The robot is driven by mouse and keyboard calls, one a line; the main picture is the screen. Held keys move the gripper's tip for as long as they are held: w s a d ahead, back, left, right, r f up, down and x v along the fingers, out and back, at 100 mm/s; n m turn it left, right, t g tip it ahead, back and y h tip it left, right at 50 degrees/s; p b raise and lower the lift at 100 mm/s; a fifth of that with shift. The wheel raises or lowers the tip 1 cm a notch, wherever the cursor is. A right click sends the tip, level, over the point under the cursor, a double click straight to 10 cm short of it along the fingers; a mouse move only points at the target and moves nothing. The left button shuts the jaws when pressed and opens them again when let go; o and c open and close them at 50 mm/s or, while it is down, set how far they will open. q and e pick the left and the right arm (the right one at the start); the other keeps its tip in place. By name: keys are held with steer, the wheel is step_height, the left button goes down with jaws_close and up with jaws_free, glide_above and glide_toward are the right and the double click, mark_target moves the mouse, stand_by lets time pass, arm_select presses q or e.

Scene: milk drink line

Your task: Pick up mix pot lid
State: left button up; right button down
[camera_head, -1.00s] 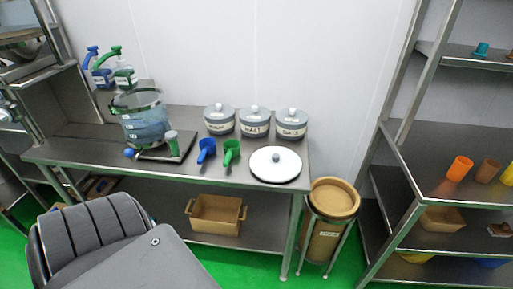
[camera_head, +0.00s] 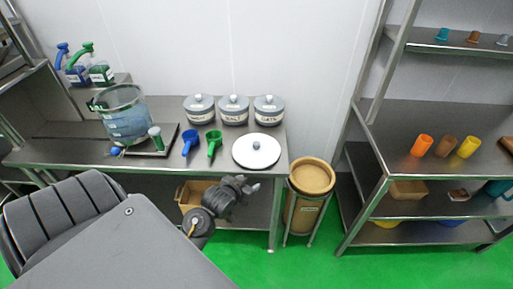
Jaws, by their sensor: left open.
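The mix pot lid (camera_head: 243,157) is a white disc with a grey knob (camera_head: 256,145). It lies flat near the right end of the steel table. The clear mix pot (camera_head: 126,120) stands uncovered on a dark base at the table's left. My left gripper (camera_head: 252,187) is open and empty, in front of the table edge and below the lid in the picture, apart from it. My right gripper is not in view.
Three lidded grey jars (camera_head: 234,116) stand behind the lid. A blue scoop (camera_head: 190,142) and a green scoop (camera_head: 213,143) lie to its left. A tan bin (camera_head: 311,177) stands right of the table. A tan crate (camera_head: 187,195) sits on the lower shelf.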

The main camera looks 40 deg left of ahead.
mark_target(255, 145)
arm_select(q)
steer(key=w+a+r+t, duration=0.1)
steer(key=r, duration=0.1)
steer(key=w+a+r+n, duration=0.1)
steer(key=w+a, duration=0.1)
steer(key=w+a+r+t+y, duration=0.1)
steer(key=a+r, duration=0.1)
steer(key=shift+w+a+r+t, duration=0.1)
steer(key=shift+w+r+t, duration=0.2)
steer(key=shift+r, duration=0.05)
steer(key=shift+w+a+r+n+y, duration=0.1)
steer(key=shift+a+r+n+y, duration=0.15)
steer(key=shift+r+n+y, duration=0.1)
steer(key=p+x, duration=0.1)
steer(key=x, duration=0.4)
steer(key=shift+w+f, duration=0.1)
steer(key=shift+w, duration=0.2)
steer(key=shift+w+a+p, duration=0.1)
steer(key=shift+w+p, duration=0.2)
steer(key=shift+w, duration=0.2)
steer(key=p+x, duration=0.1)
steer(key=x, duration=0.3)
steer(key=shift+w, duration=0.15)
steer(key=c, duration=0.9)
jaws_close()
